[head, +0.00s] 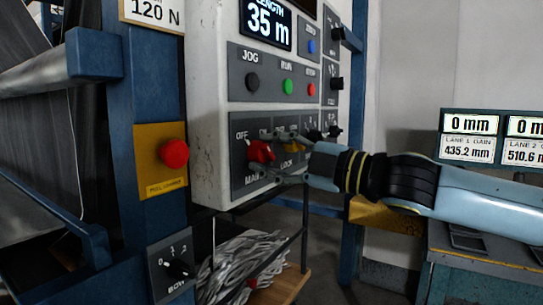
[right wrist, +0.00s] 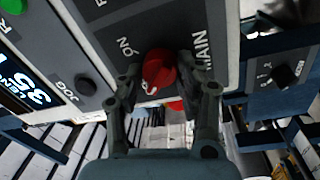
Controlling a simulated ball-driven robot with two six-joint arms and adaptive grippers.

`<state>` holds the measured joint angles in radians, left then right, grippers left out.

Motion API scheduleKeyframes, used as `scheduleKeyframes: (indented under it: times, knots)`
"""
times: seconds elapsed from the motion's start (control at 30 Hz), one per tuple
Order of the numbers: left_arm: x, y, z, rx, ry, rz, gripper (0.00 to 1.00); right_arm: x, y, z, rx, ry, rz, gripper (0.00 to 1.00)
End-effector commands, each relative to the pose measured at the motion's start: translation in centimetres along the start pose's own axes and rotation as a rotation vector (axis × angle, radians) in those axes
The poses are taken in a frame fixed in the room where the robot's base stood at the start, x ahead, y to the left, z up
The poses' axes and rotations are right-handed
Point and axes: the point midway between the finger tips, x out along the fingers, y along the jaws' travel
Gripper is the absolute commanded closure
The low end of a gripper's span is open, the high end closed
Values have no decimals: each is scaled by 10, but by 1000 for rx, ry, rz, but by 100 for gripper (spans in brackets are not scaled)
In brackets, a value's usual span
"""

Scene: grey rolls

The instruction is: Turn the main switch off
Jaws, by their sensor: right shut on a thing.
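The main switch is a red rotary knob (head: 260,151) on the lower left of the control panel, with OFF above left of it and MAIN below. It also shows in the right wrist view (right wrist: 159,70), beside the labels ON and MAIN. My right gripper (head: 274,162) reaches in from the right and is shut on the knob, one finger on each side. In the right wrist view its two fingers (right wrist: 160,80) flank the knob. A pale mark shows on the knob, but I cannot tell which setting it points to. My left gripper is not in view.
A yellow lock knob (head: 294,143) sits close to my right fingers. Black, green and red buttons (head: 288,87) are above. A red button (head: 173,153) on a yellow plate is on the blue post. Tangled grey strips (head: 240,262) lie below the panel.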

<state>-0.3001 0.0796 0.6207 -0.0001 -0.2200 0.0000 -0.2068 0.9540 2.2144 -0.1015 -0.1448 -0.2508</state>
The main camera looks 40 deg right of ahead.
Motion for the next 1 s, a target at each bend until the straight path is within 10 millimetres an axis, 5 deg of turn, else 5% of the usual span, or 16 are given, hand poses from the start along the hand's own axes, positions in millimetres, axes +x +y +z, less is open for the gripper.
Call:
scheduleKeyframes:
  times: [0.27, 0.3, 0.43, 0.77, 1.0]
  knots:
    - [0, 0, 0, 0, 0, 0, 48, -1, -3, 1, 2, -1, -4, 96]
    - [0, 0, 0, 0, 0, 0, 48, -1, -3, 1, 2, -1, -4, 59]
    - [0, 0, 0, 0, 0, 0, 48, -1, -2, 0, 1, -1, -3, 42]
    - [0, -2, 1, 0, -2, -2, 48, 0, 1, 0, 0, 0, -2, 41]
    - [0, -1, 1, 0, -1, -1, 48, 2, 25, -8, -8, 3, -3, 41]
